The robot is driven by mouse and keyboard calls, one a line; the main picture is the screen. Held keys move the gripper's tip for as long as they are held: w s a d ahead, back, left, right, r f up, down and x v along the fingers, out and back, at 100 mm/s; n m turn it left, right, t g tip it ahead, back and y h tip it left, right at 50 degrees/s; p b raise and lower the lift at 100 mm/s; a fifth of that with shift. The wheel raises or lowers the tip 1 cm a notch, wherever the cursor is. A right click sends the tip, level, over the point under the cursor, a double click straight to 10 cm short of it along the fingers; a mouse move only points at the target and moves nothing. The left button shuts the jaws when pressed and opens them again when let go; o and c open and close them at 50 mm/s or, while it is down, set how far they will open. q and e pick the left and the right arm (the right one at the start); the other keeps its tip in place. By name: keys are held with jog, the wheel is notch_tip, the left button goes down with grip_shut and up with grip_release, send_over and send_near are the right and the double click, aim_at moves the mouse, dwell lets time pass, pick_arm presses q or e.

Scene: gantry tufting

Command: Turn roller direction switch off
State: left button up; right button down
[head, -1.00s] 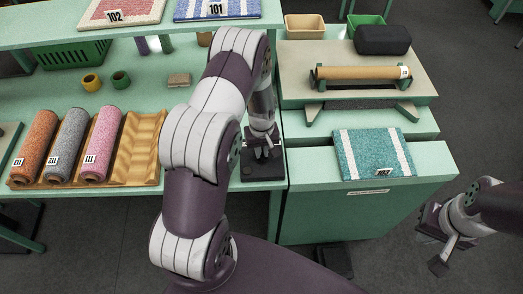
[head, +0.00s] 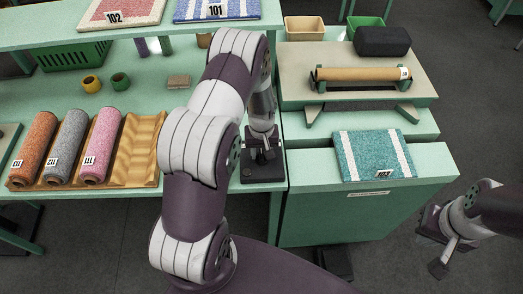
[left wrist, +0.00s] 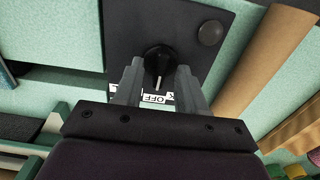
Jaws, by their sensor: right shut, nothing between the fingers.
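The roller direction switch is a black round knob (left wrist: 158,60) with a white pointer line, on a dark plate (left wrist: 190,30) in the left wrist view. The pointer faces down toward a white label (left wrist: 156,98) reading OFF. The label is partly covered by my gripper. My left gripper (left wrist: 160,74) has one finger on each side of the knob, spread apart; contact is unclear. In the head view my left gripper (head: 262,152) is low over the small dark switch box (head: 262,172). My right gripper (head: 440,265) is shut and empty at the right, away from the bench.
A brown roller (head: 360,73) lies on a stand right of my left arm. A teal striped sample (head: 372,155) rests on the green cabinet. Several yarn rolls lie in a wooden tray (head: 140,150) at left. Open floor surrounds my right gripper.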

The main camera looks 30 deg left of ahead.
aim_at(261, 155)
pick_arm(q)
notch_tip(261, 155, up, 13)
jog(key=b, duration=0.3)
jog(key=shift+f, duration=0.15)
jog(key=shift+s, duration=0.1)
